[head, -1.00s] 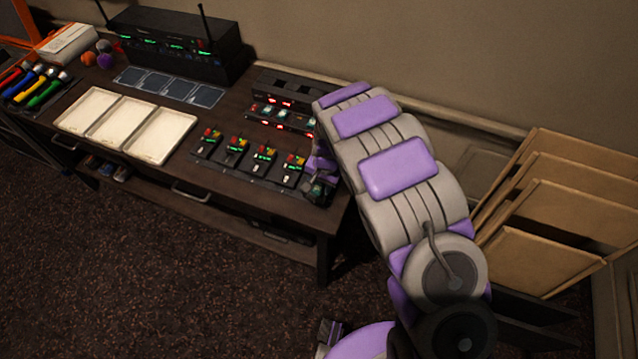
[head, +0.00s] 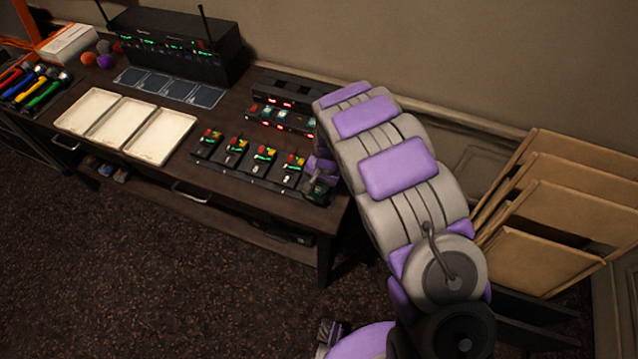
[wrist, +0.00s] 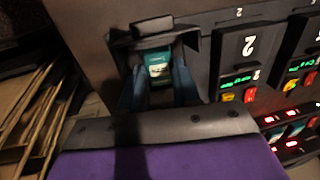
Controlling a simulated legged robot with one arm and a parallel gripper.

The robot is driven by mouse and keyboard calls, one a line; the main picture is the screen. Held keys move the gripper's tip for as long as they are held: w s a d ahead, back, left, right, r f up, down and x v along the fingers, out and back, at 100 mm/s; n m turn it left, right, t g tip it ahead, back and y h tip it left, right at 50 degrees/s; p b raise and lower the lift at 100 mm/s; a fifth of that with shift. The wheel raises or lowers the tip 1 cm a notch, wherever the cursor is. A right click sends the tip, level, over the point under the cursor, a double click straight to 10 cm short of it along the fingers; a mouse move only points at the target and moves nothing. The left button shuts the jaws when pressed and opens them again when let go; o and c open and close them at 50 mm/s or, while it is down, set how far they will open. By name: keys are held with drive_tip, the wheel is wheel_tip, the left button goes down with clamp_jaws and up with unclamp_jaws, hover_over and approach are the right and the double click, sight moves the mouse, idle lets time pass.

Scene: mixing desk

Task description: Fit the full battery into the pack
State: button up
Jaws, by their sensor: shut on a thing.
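A teal battery with a pale label (wrist: 157,63) sits between the two dark fingers of my gripper (wrist: 158,84) in the wrist view. My gripper is shut on it. The battery's far end is at the mouth of a dark pack (wrist: 150,28) with a raised flap. I cannot tell how deep it is inside. In the head view my gripper (head: 319,187) is at the right front corner of the desk, beside the row of packs, and the battery is mostly hidden there.
A pack marked 2 (wrist: 235,48) stands beside the open one, with lit green displays. A charger (head: 282,118) with red lights is behind the row. White trays (head: 120,122) lie left. Tan panels (head: 550,210) lean at the right.

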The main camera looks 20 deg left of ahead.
drive_tip(key=shift+c, duration=0.3)
drive_tip(key=shift+r+p, duration=1)
drive_tip(key=shift+r, duration=1.5)
